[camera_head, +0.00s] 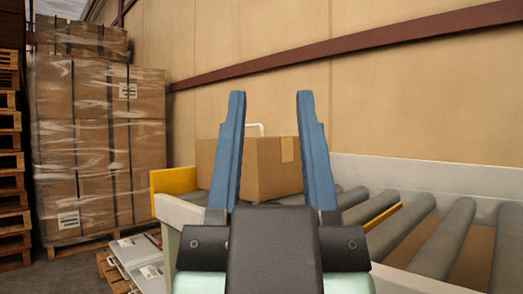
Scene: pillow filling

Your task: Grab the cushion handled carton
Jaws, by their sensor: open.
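A brown cardboard carton (272,170) sits on the roller conveyor (440,243). A strip of tape shows on its right part, and a white handle (256,128) stands up from its top. My gripper (270,96) is open, with its two blue fingers pointing up in the picture. The fingers frame the carton from the near side, and the carton appears beyond them. I cannot tell how far the fingertips are from the carton. The left finger and the gripper body hide parts of the carton's left side and lower edge.
A pale side wall (430,174) runs along the conveyor's far side, and a yellow end plate (173,181) stands at its left. Wrapped boxes (98,140) on a pallet and stacked wooden pallets (12,170) stand at left. Flat pale items (139,256) lie low beside the conveyor. Rollers at right are bare.

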